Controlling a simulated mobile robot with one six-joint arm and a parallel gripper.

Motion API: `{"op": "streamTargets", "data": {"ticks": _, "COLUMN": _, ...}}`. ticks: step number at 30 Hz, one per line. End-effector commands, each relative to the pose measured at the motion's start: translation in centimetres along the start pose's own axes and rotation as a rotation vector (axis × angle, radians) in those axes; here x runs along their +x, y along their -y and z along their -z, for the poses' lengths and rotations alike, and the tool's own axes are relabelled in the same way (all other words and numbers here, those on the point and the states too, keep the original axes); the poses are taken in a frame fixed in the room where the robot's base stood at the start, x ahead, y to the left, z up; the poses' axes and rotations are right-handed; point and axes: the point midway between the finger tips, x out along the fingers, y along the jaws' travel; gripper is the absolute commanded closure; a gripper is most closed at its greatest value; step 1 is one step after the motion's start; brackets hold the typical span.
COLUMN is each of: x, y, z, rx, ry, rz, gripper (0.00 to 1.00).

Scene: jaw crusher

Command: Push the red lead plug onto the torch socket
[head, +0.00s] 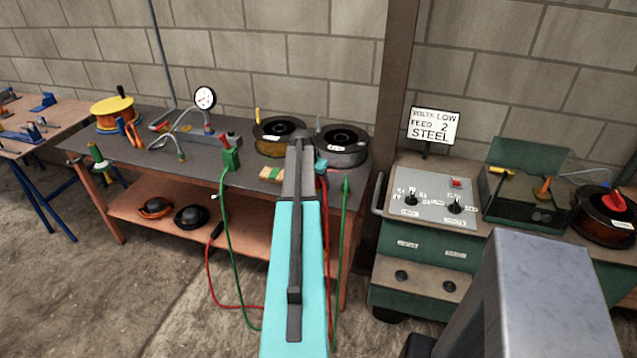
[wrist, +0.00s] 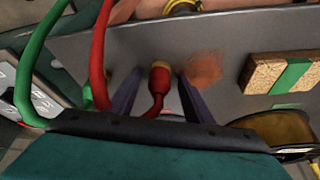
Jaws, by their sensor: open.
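The red lead plug (wrist: 158,78), with a pale tan ring at its end, stands between the two fingers of my gripper (wrist: 159,74) in the wrist view. My gripper is open, a finger on each side with visible gaps. A red cable (wrist: 99,55) loops up at the left, and another red stretch (wrist: 153,105) runs down from the plug. A brass-coloured fitting (wrist: 183,5) is cut off at the top edge; I cannot tell whether it is the torch socket. In the head view my arm hides the gripper and plug; red cable (head: 324,190) shows beside it.
A green cable (wrist: 38,55) loops at the left in the wrist view. A green-banded block (wrist: 287,73) and a spool (wrist: 280,128) lie right. The grey bench (head: 165,150) has a gauge (head: 205,98); the welding machine (head: 430,215) stands right. Bare bench surface surrounds the plug.

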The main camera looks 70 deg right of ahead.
Motion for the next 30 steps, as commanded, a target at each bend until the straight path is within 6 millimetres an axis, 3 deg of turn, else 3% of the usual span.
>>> {"op": "streamTargets", "data": {"ticks": 15, "x": 0.02, "y": 0.01, "z": -0.03, "rx": 0.0, "ry": 0.0, "rz": 0.0, "gripper": 0.53}}
{"op": "streamTargets", "data": {"ticks": 16, "x": 0.02, "y": 0.02, "z": -0.03, "rx": 0.0, "ry": 0.0, "rz": 0.0, "gripper": 0.55}}
{"op": "streamTargets", "data": {"ticks": 23, "x": 0.01, "y": 0.02, "z": -0.04, "rx": 0.0, "ry": 0.0, "rz": 0.0, "gripper": 0.92}}
{"op": "streamTargets", "data": {"ticks": 30, "x": -0.02, "y": 0.04, "z": -0.03, "rx": 0.0, "ry": 0.0, "rz": 0.0, "gripper": 0.93}}
